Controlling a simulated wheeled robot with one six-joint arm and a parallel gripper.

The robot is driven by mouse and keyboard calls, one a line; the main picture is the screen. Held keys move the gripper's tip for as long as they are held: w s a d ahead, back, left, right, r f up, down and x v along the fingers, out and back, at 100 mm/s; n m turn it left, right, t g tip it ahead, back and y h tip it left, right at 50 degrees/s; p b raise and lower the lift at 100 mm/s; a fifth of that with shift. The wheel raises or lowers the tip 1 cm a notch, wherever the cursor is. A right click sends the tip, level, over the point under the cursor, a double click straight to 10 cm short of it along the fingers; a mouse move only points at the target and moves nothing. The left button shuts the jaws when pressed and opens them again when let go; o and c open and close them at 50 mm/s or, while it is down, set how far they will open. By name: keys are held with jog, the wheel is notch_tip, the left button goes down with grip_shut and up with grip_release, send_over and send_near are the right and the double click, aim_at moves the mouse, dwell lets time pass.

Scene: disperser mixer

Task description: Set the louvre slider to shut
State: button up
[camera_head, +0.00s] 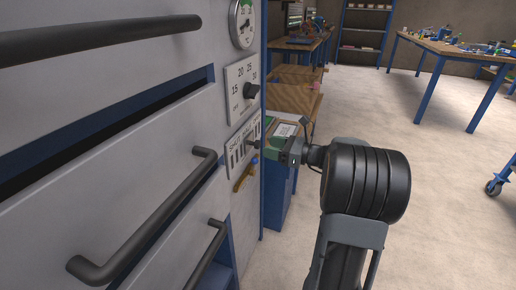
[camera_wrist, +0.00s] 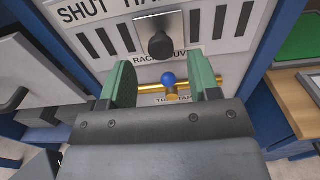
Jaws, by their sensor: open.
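The louvre panel (camera_wrist: 88,41) is white with dark vertical slots and lettering that begins "SHUT" at the left. Its slider is a metal plate (camera_wrist: 143,27) with a black knob (camera_wrist: 160,45). The plate sits right of the "SHUT" lettering, below the second, partly cut-off word, with slots visible on both sides. My gripper (camera_wrist: 162,77) is open, its green fingers either side of the knob's line but short of it in the wrist view. In the head view my gripper (camera_head: 268,150) is close to the panel (camera_head: 236,153).
A brass tap with a blue ball (camera_wrist: 168,78) sits just below the louvre panel, close to my fingers. Above are a dial knob (camera_head: 251,91) and a round gauge (camera_head: 243,22). Black handles (camera_head: 150,225) stick out at left. Open floor lies to the right.

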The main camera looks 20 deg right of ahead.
aim_at(258, 144)
jog(key=shift+b+x, duration=0.55)
jog(key=shift+x, duration=2.05)
jog(key=shift+c, duration=0.3)
grip_shut()
jog(key=shift+s, duration=0.1)
